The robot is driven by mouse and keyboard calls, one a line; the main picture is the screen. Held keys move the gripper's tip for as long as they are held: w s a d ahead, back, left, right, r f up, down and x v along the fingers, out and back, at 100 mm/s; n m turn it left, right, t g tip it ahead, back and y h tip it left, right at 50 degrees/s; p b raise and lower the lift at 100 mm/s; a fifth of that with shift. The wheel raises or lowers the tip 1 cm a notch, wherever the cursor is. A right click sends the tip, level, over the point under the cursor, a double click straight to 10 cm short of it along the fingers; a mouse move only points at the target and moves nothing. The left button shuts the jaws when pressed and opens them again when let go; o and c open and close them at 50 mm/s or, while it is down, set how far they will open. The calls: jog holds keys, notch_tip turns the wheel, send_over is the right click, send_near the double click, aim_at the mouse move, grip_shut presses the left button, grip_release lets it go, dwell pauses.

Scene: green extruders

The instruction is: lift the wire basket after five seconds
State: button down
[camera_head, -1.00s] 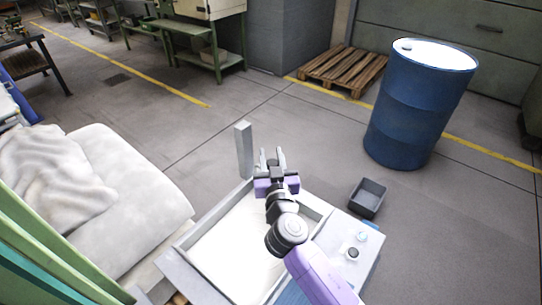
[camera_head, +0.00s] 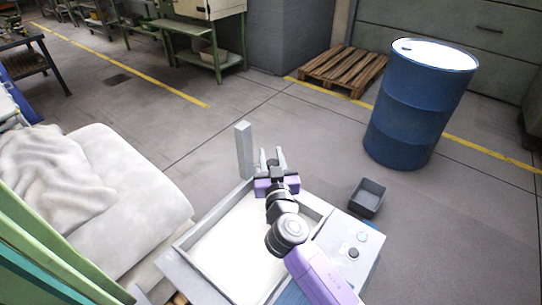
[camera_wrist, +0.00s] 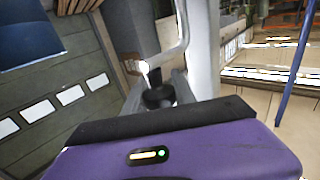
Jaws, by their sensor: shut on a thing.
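My gripper (camera_head: 273,158) is in the upper middle of the head view, above the far edge of a pale tray-like surface. Its two grey fingers point up and away in that view. In the wrist view, a small dark rounded thing (camera_wrist: 158,95) shows between the fingers. I take the gripper to be shut on it, but I cannot tell what it is. No wire basket is clearly recognisable in either view. A dark grey open bin (camera_head: 368,198) lies to the right, apart from my gripper, and its walls look solid.
A grey upright post (camera_head: 243,151) stands just left of my gripper. A blue drum (camera_head: 418,108) and a wooden pallet (camera_head: 343,69) stand behind. A pale covered block (camera_head: 130,200) is at the left. The floor beyond the post is clear.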

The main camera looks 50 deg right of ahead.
notch_tip(320, 180, up, 11)
jog(key=p, duration=0.4)
jog(key=shift+p, duration=0.3)
jog(key=c, duration=1.1)
grip_release()
jog(key=shift+o, duration=0.2)
jog(key=shift+f, duration=0.1)
jog(key=shift+f, duration=0.1)
jog(key=b+v, duration=0.2)
jog(key=v, duration=0.6)
jog(key=shift+b, duration=0.4)
